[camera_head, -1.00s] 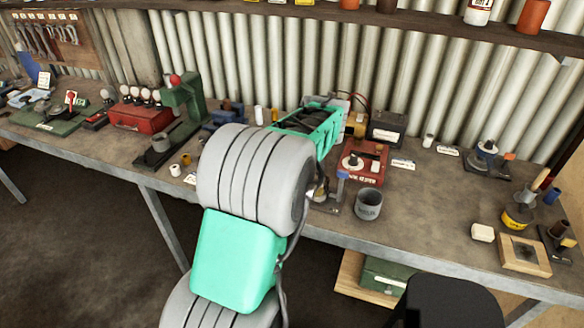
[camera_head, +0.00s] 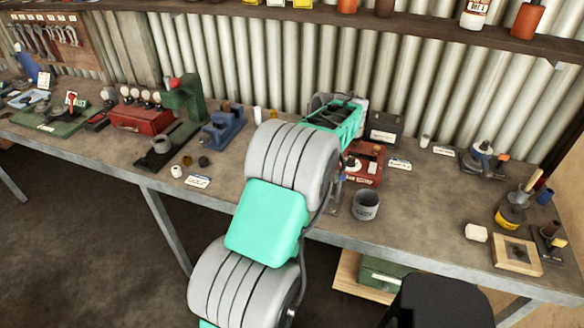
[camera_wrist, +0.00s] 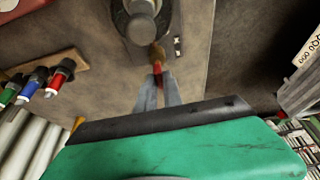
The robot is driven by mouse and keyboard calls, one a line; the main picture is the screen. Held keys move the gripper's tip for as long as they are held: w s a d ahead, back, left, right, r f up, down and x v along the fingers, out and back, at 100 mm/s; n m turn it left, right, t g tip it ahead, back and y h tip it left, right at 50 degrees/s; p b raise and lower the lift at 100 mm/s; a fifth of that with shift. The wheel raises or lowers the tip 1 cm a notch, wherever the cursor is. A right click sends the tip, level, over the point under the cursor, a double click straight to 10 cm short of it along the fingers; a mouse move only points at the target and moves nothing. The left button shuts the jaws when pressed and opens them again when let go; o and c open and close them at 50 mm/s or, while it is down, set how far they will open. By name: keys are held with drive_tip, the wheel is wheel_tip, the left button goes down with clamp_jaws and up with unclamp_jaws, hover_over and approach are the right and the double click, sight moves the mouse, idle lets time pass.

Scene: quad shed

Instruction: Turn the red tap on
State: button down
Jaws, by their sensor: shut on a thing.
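In the wrist view, my gripper (camera_wrist: 158,76) is shut on a narrow red piece, which looks like the handle of the red tap (camera_wrist: 157,68). A brownish end of it points to a round grey fitting (camera_wrist: 141,24) on the bench top. The two grey fingers lie along either side of the red piece. How far the tap is turned cannot be told. In the head view, my arm hides the gripper and the tap.
In the wrist view, a wooden rack (camera_wrist: 76,60) at left holds blue, green and red handled items. In the head view, a grey cup (camera_head: 366,206) and a red box (camera_head: 364,170) stand near my arm on the bench (camera_head: 420,215). A blue vise (camera_head: 223,128) stands left.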

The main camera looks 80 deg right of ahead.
idle(0.3)
drive_tip(key=c, duration=1.5)
unclamp_jaws()
drive_tip(key=p+v, duration=0.1)
drive_tip(key=v, duration=0.6)
drive_tip(key=shift+s+r, duration=0.2)
drive_tip(key=shift+r, duration=0.2)
drive_tip(key=shift+w, duration=0.1)
